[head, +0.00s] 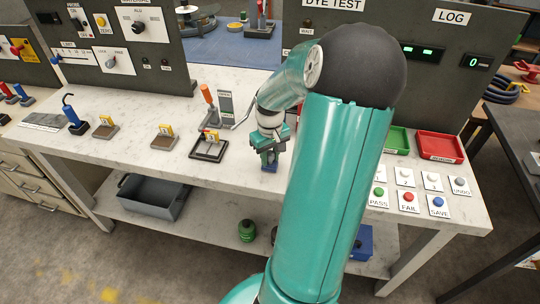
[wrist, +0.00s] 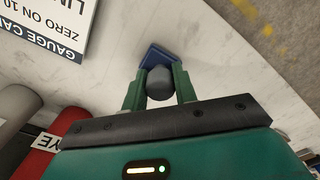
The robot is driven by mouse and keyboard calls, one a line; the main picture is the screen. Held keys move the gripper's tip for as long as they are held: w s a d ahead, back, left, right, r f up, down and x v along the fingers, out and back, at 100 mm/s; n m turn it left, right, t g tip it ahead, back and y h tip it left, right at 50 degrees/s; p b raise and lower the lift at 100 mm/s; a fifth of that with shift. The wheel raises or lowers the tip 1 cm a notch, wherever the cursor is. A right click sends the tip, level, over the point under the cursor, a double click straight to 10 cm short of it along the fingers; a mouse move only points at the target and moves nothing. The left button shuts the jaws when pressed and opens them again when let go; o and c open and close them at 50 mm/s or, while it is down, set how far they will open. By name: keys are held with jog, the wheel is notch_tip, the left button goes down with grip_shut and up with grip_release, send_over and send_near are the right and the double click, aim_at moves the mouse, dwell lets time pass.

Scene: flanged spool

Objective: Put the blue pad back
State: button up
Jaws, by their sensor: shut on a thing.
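The blue pad (head: 269,169) is under my gripper (head: 269,158) over the bench top, to the right of the black-framed holder (head: 207,152). In the wrist view the blue pad (wrist: 153,54) shows as a blue block with a rounded grey knob (wrist: 159,84). My gripper's two green fingers (wrist: 159,78) are shut on the knob from both sides. The pad lies beyond the fingertips. I cannot tell whether its underside touches the bench.
Small brown stands with yellow tags (head: 106,128) (head: 165,137) sit left on the marble bench (head: 110,155). An orange-handled tool (head: 208,96) stands behind the black-framed holder. Labelled buttons (head: 409,200) and green and red trays (head: 440,146) are on the right.

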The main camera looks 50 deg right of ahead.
aim_at(270, 153)
jog(key=shift+f, duration=0.15)
jog(key=o, duration=0.9)
jog(key=shift+o, duration=0.2)
notch_tip(270, 153, up, 12)
jog(key=w+a+r+n+t+h, duration=0.1)
jog(key=w+a+r, duration=0.15)
jog(key=a, duration=0.75)
jog(key=w+a+r+n+t+h, duration=0.1)
jog(key=a+r, duration=0.3)
jog(key=a, duration=0.5)
jog(key=s+a+r+n+t+y, duration=0.1)
jog(key=s+a, duration=0.2)
jog(key=a, duration=0.5)
jog(key=s+a+r+n+t+y, duration=0.1)
jog(key=s+a+t, duration=0.1)
jog(key=a, duration=0.7)
jog(key=shift+s+t, duration=0.3)
jog(key=shift+s, duration=0.3)
